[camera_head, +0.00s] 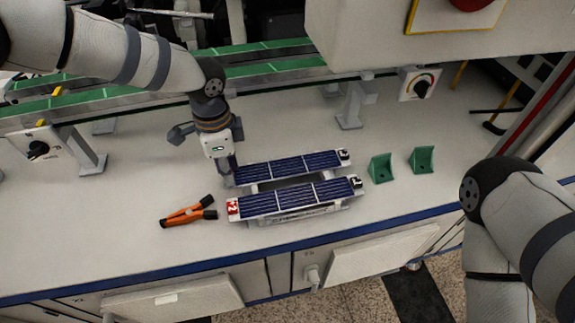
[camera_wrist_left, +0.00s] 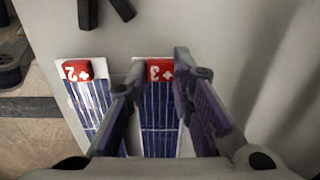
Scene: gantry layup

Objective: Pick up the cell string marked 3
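My left gripper (camera_head: 227,172) points down at the string's left end. In the left wrist view its fingers (camera_wrist_left: 158,88) are apart, one on each side of string 3; whether they touch it I cannot tell. The string marked 2 (camera_head: 295,198) lies nearer the bench's front edge. My right gripper is out of view.
Two green brackets (camera_head: 380,168) (camera_head: 421,160) stand right of the strings. A green-topped rail (camera_head: 270,67) runs behind, with a knob box (camera_head: 419,84).

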